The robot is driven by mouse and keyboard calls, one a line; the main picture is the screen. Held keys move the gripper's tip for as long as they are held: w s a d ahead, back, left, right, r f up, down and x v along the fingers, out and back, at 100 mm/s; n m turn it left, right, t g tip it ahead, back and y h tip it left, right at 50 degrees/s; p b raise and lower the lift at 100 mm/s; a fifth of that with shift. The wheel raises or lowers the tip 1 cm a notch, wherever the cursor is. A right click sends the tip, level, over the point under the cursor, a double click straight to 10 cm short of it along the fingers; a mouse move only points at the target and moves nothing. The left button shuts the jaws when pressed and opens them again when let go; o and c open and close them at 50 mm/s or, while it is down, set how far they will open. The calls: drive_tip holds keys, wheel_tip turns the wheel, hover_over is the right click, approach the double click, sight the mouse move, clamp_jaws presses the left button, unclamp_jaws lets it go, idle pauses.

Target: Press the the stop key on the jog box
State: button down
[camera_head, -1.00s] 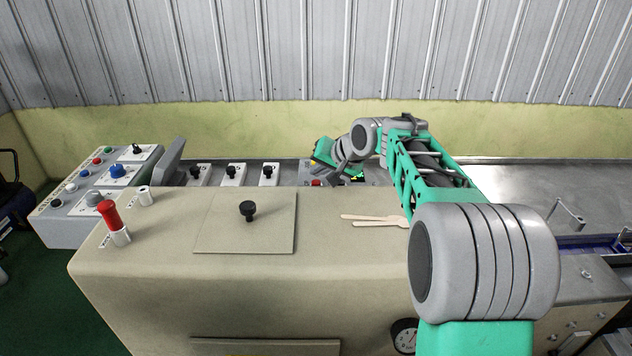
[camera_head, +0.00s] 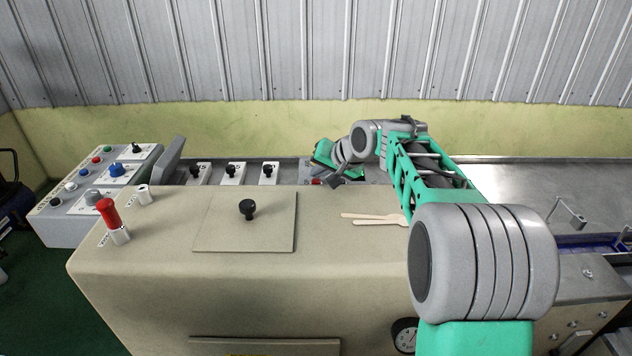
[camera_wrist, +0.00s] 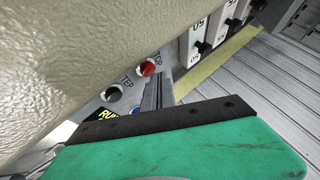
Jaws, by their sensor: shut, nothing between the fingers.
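The jog box is a small grey panel (camera_wrist: 120,101), mostly hidden behind my gripper and the beige housing. In the wrist view it carries a red button (camera_wrist: 148,68) and a black button (camera_wrist: 112,93), with partly legible lettering beside each. A dark display with yellow letters is partly covered by my gripper's green body. The red button also shows in the head view (camera_head: 317,181). My gripper (camera_wrist: 163,80) is shut and empty. Its grey fingers are just right of the red button in the wrist view; whether they touch the panel I cannot tell.
The beige housing (camera_head: 150,265) stands close in front of the panel. Two wooden sticks (camera_head: 372,219) lie on it. Several white blocks with black knobs (camera_head: 232,173) line up to the left. A grey control box (camera_head: 70,220) is at far left.

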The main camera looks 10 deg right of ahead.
drive_tip(key=shift+f+b, duration=0.3)
drive_tip(key=shift+f, duration=0.2)
idle(0.6)
drive_tip(key=shift+r, duration=0.15)
drive_tip(key=shift+r+p, duration=0.7)
drive_tip(key=shift+r, duration=0.1)
drive_tip(key=shift+r+p, duration=1.95)
drive_tip(key=shift+r, duration=0.55)
